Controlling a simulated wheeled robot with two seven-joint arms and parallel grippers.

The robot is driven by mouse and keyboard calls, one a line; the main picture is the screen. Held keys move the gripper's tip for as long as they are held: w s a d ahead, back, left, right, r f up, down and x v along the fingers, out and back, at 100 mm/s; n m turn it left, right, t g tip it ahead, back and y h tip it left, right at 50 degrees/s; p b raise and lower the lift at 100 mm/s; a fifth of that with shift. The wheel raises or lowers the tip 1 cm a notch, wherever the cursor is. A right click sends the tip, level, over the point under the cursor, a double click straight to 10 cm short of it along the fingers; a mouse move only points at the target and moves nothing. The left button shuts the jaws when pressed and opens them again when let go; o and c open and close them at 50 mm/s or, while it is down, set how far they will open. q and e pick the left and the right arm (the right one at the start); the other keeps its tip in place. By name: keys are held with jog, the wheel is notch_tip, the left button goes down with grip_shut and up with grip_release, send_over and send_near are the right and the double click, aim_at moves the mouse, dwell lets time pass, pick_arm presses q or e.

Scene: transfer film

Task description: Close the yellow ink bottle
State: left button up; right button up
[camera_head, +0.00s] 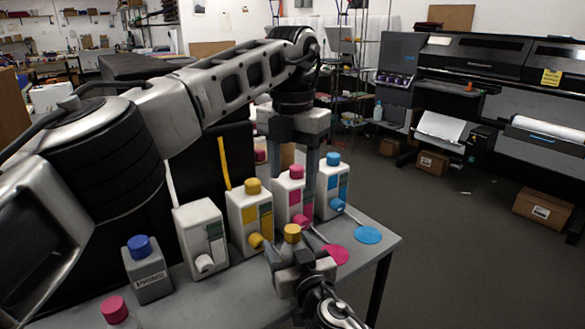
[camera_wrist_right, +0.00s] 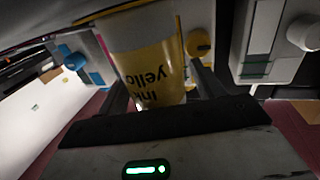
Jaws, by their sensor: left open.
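The yellow ink bottle (camera_wrist_right: 145,75) stands between the fingers of my right gripper (camera_wrist_right: 160,100), its "yellow ink" lettering upside down in the wrist view. In the head view my right gripper (camera_head: 303,268) is shut around its body near the table's front edge. A yellow cap (camera_head: 292,232) shows at the top of the bottle; I cannot tell how firmly it sits. My left gripper (camera_head: 295,150) is open and empty, its fingers pointing down, above and behind the held bottle, close to the magenta container in the picture.
A row of white containers with yellow (camera_head: 252,212), magenta (camera_head: 294,198) and cyan (camera_head: 333,186) caps stands on the grey table (camera_head: 235,300). Magenta (camera_head: 338,254) and cyan (camera_head: 368,234) discs lie at right.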

jog(key=shift+s, duration=0.1)
jog(key=b+v, duration=0.1)
jog(key=v, duration=1.4)
jog(key=shift+s+d, duration=0.2)
jog(key=shift+s, duration=0.15)
